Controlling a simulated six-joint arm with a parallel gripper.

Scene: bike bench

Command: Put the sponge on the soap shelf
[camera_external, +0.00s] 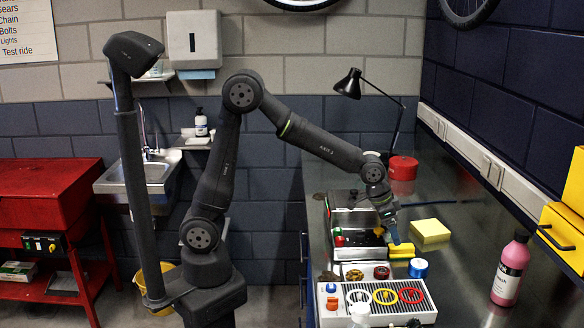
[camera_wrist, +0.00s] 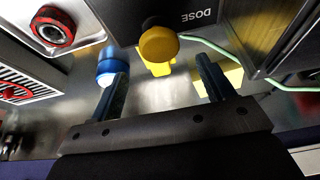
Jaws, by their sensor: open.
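A yellow block that looks like the sponge (camera_external: 430,232) lies on the metal bench, right of my gripper (camera_external: 391,228). My gripper is open and empty, pointing down above the bench, left of that block and apart from it. In the wrist view, my two blue fingers (camera_wrist: 162,85) stand wide apart. A yellow patch (camera_wrist: 235,76), probably the sponge, shows partly hidden behind the right finger. The soap shelf (camera_external: 196,141) is on the wall by the sink, behind my arm, with a pump bottle (camera_external: 201,123) on it.
A box marked DOSE (camera_wrist: 190,20) with a yellow knob (camera_wrist: 158,43) is close to the fingers. A blue-and-white round item (camera_external: 418,268), a tray with coloured rings (camera_external: 384,297), a red tin (camera_external: 402,168) and a pink bottle (camera_external: 510,270) stand on the bench.

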